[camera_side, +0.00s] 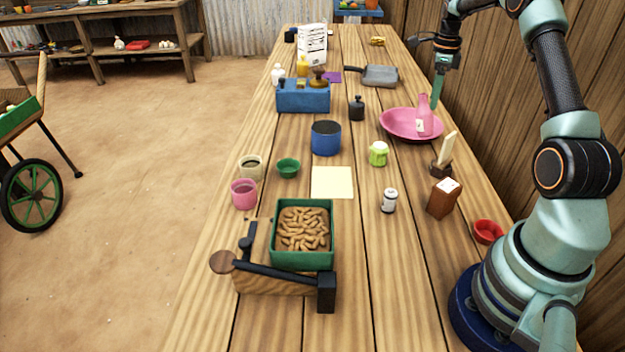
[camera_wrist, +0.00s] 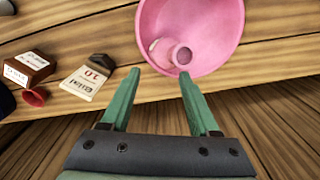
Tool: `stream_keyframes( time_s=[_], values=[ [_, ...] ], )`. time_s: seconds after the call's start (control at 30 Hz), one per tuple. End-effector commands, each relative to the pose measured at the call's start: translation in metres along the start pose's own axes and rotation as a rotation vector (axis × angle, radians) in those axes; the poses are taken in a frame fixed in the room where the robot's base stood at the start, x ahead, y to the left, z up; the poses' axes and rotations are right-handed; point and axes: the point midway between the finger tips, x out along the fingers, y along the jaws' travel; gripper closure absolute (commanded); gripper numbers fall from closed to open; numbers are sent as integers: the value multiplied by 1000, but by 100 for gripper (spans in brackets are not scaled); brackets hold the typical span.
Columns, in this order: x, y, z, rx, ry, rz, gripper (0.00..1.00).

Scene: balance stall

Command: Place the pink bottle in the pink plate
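The pink bottle (camera_side: 424,118) stands upright in the pink plate (camera_side: 393,125) at the right side of the table in the side view. In the wrist view the bottle (camera_wrist: 181,56) is seen from above, its round mouth facing up, inside the plate (camera_wrist: 215,25). My gripper (camera_side: 437,95) is just above and beside the bottle in the side view. In the wrist view my gripper (camera_wrist: 157,85) has its two green fingers spread apart with nothing between the tips. The bottle is beyond the fingertips, near the right one; whether they touch cannot be told.
A grey pan (camera_side: 380,75) lies behind the plate. A card holder (camera_side: 442,165) and brown box (camera_side: 443,197) stand in front. The blue balance (camera_side: 303,96) is further left.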

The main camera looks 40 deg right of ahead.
Motion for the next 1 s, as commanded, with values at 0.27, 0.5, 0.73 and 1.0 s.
stream_keyframes(
  time_s=[0.27, 0.5, 0.73, 1.0],
  values=[
    [-5, 0, 0, 0, 0, -1, 38],
    [-42, -1, 0, 0, -2, -5, 38],
    [-93, -1, 0, 0, -2, -5, 38],
    [-125, -1, 0, 0, 0, -1, 38]
  ],
)
